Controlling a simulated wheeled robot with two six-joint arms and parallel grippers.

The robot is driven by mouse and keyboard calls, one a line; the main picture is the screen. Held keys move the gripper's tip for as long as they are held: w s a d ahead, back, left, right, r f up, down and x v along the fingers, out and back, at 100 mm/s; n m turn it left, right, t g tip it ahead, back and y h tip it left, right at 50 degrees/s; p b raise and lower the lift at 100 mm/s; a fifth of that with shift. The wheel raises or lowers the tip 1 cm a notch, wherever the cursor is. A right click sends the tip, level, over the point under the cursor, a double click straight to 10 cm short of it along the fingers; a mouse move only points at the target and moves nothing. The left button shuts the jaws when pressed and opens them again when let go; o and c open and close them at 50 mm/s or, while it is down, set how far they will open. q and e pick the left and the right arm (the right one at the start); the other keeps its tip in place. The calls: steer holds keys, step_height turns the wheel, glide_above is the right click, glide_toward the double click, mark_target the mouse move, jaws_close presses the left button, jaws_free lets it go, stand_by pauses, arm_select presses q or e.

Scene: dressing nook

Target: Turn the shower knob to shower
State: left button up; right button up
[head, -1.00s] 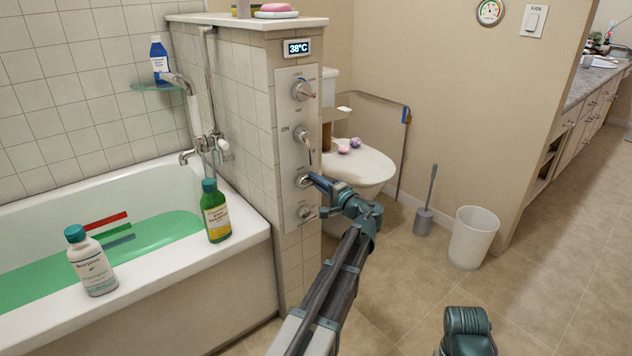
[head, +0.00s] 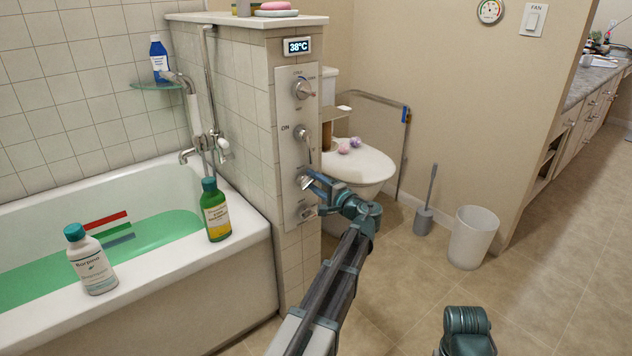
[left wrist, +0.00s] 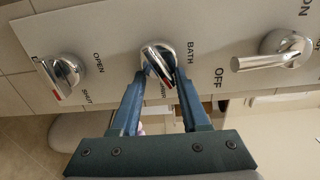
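The shower knob (head: 304,179) is a chrome lever knob, third down on the grey panel (head: 291,150) at the end of the tiled half wall. In the left wrist view the knob (left wrist: 157,58) has "BATH" to its right and partly hidden lettering, seemingly "SHOWER", below. Its lever slants down and right, with the red-marked end near that lower lettering. My left gripper (head: 311,183) is open, its fingers (left wrist: 160,82) on either side of the lever's lower end with gaps showing. Contact is unclear. My right gripper is out of view; only part of that arm shows.
Chrome knobs sit above (head: 302,89) and below (head: 306,211) on the panel. A 38°C display (head: 298,46) is at the top. A green bottle (head: 215,210) stands on the bathtub rim (head: 150,268).

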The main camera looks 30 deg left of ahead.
mark_target(310, 185)
arm_select(q)
steer(key=shift+o, duration=0.2)
steer(key=shift+w, duration=0.15)
stand_by(0.3)
steer(key=v, duration=1.3)
steer(key=shift+s+d, duration=0.25)
steer(key=shift+d, duration=0.1)
steer(key=a+n, duration=0.1)
steer(key=a, duration=0.2)
steer(key=w+a+n, duration=0.1)
steer(key=a+n, duration=0.1)
steer(key=a, duration=0.2)
steer(key=w+a+n, duration=0.1)
steer(key=a+n, duration=0.1)
steer(key=a, duration=0.2)
steer(key=shift+w+a, duration=0.15)
steer(key=shift+a, duration=0.1)
jaws_close()
